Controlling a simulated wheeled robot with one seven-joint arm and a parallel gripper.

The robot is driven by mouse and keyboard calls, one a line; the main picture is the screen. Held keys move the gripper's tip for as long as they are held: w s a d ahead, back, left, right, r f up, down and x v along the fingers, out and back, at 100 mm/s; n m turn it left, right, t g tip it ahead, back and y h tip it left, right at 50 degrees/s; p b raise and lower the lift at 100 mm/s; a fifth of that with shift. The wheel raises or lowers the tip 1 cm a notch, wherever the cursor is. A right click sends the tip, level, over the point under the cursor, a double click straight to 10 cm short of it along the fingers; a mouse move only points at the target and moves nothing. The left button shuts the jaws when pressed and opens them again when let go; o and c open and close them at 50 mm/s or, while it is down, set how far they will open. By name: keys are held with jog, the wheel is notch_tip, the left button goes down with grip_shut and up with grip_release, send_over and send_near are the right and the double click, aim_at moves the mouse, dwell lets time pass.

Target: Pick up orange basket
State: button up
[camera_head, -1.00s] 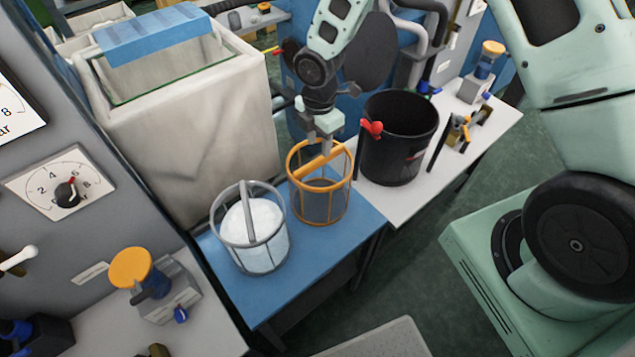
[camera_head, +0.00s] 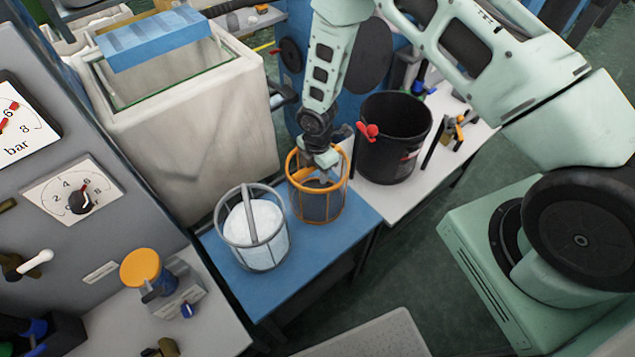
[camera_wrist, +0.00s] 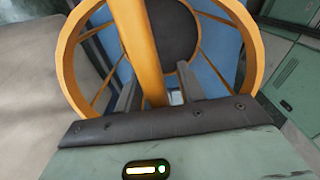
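The orange basket (camera_head: 319,205), an orange frame with grey mesh and an arched handle, stands upright on the blue table top (camera_head: 300,275). My gripper (camera_head: 320,165) is over the basket's top at the handle, partly hiding it in the head view. In the wrist view, the orange handle (camera_wrist: 138,45) runs between the two grey fingers of my gripper (camera_wrist: 160,88). The fingers are apart, with a gap showing to the right of the handle. The basket's rim (camera_wrist: 68,65) rings the fingers, and its dark bottom is visible.
A grey basket (camera_head: 253,235) with white contents stands close at the left of the orange one. A black bucket (camera_head: 393,145) with a red clip is close at the right. A large pale tank (camera_head: 190,130) stands behind. The table's front is clear.

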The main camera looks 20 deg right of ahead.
jog(key=shift+f, duration=0.1)
jog(key=shift+c, duration=0.3)
grip_shut()
